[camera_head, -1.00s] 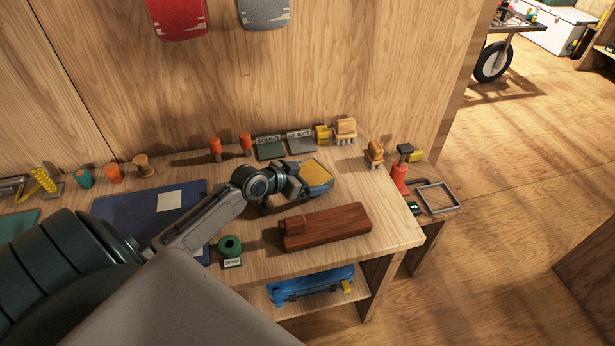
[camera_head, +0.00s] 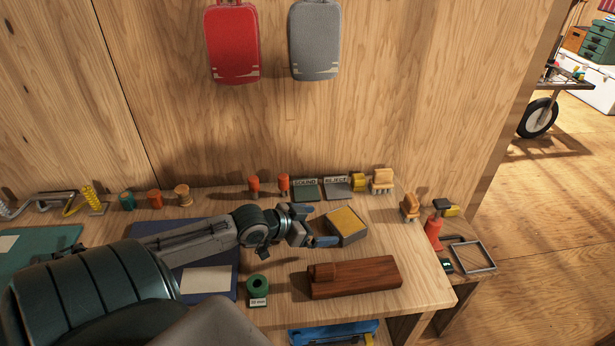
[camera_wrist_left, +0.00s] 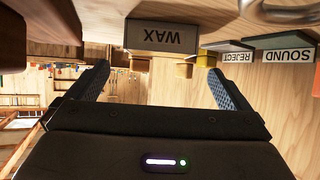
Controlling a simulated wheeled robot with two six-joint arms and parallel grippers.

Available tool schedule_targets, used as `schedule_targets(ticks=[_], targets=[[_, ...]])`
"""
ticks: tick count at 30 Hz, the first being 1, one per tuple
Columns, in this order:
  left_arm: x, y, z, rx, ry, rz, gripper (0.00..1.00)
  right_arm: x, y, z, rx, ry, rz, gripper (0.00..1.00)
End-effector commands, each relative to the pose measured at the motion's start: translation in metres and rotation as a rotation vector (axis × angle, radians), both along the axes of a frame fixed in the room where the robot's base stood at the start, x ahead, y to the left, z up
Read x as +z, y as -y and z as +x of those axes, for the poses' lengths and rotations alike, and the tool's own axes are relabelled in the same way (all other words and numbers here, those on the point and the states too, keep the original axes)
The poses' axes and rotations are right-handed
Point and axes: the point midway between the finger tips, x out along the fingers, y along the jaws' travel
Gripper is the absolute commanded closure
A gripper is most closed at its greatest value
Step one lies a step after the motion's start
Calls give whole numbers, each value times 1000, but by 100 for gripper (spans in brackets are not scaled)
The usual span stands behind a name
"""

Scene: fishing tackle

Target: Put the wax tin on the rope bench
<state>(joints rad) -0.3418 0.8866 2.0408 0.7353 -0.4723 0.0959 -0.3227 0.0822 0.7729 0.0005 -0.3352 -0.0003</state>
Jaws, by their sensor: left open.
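The wax tin (camera_head: 346,221) is a grey box with a yellow top on the wooden workbench. In the left wrist view its grey side (camera_wrist_left: 161,37) shows the word WAX upside down. My left gripper (camera_head: 319,226) is open just left of the tin in the head view. In the left wrist view the tin is ahead of the open fingers (camera_wrist_left: 154,84), with nothing held. No label marks a rope bench in either view. My right gripper is not in view.
A brown wooden block (camera_head: 355,278) lies in front of the tin. The SOUND (camera_head: 306,190) and REJECT (camera_head: 338,188) pads lie behind it. A green spool (camera_head: 257,285) stands at the front. A lower side table (camera_head: 458,285) holds a metal frame (camera_head: 473,257). Open floor lies at right.

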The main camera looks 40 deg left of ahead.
Motion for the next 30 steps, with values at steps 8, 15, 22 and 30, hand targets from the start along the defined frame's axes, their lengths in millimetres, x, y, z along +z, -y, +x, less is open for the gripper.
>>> schedule_targets(ticks=[8, 15, 22, 30], targets=[[14, -8, -22, 2, -1, 4, 0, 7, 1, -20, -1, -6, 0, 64], [15, -8, -25, 0, 1, 0, 0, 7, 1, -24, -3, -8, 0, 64], [14, -8, -25, 0, 0, 0, 0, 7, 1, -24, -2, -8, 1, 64], [14, -8, -25, 1, 0, 0, 0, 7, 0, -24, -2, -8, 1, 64]])
